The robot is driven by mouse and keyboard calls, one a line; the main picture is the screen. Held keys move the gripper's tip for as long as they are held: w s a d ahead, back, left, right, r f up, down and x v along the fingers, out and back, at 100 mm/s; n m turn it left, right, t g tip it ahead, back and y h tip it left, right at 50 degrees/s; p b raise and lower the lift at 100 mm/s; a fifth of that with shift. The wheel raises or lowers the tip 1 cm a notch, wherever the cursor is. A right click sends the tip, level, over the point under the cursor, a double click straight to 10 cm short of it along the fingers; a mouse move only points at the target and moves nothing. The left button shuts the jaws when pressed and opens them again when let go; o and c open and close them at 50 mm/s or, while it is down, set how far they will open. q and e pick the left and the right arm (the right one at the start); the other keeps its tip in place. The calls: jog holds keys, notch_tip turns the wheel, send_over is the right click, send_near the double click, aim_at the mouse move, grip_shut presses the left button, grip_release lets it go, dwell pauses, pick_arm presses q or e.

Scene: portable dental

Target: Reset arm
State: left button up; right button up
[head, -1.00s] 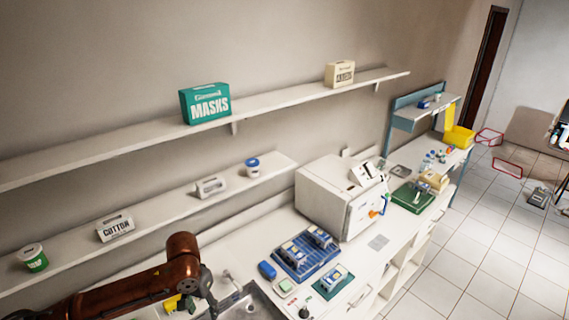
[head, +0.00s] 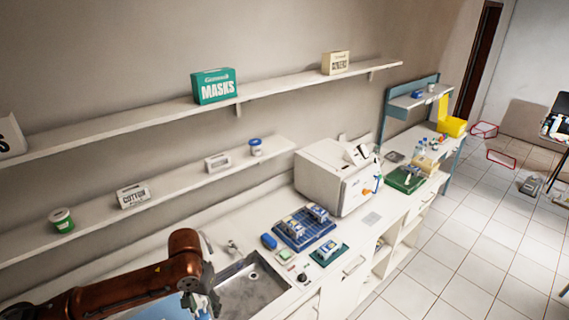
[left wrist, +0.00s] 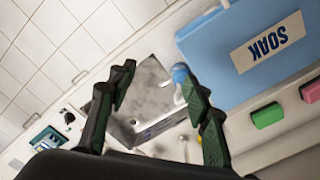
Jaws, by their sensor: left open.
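My left arm comes in from the lower left of the head view, and its gripper (head: 203,299) is near the bottom edge, by the sink (head: 252,284). In the left wrist view the left gripper (left wrist: 158,82) has its two dark fingers spread wide apart, open, with nothing clearly held between them. The sink basin (left wrist: 148,92) shows behind the fingers. A small blue round thing (left wrist: 180,72) shows beside the tip of the right-hand finger; I cannot tell whether they touch. My right gripper is not in view.
A blue container labelled SOAK (left wrist: 225,55), a green block (left wrist: 267,115) and a red block (left wrist: 312,90) lie right of the gripper. A white machine (head: 325,180) and blue tray (head: 300,235) stand along the counter. Shelves (head: 150,130) run above.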

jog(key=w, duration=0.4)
pick_arm(q)
jog(key=s+d+f+m+t+h, duration=0.1)
jog(key=s+d+f+m+h, duration=0.1)
jog(key=s+d+f, duration=0.35)
jog(key=s+d+f+m+t+h, duration=0.1)
jog(key=s+d+f+t+h, duration=0.15)
jog(key=f, duration=0.65)
jog(key=s+a+f+n+y, duration=0.3)
jog(key=s+a+f, duration=0.2)
jog(key=s+a, duration=0.45)
jog(key=s+a+f+n+y, duration=0.25)
jog(key=s+a+f, duration=0.25)
jog(key=s+a, duration=0.5)
notch_tip(320, 180, down, 31)
jog(key=m+g+b, duration=0.1)
jog(key=b, duration=0.3)
jog(key=s+d+f+g+b, duration=0.1)
jog(key=s+f+b, duration=0.3)
jog(key=s+f, duration=1.5)
notch_tip(320, 180, down, 4)
jog(key=shift+s+r+m+h, duration=0.15)
jog(key=shift+r+m+h, duration=0.05)
jog(key=shift+m+h, duration=0.2)
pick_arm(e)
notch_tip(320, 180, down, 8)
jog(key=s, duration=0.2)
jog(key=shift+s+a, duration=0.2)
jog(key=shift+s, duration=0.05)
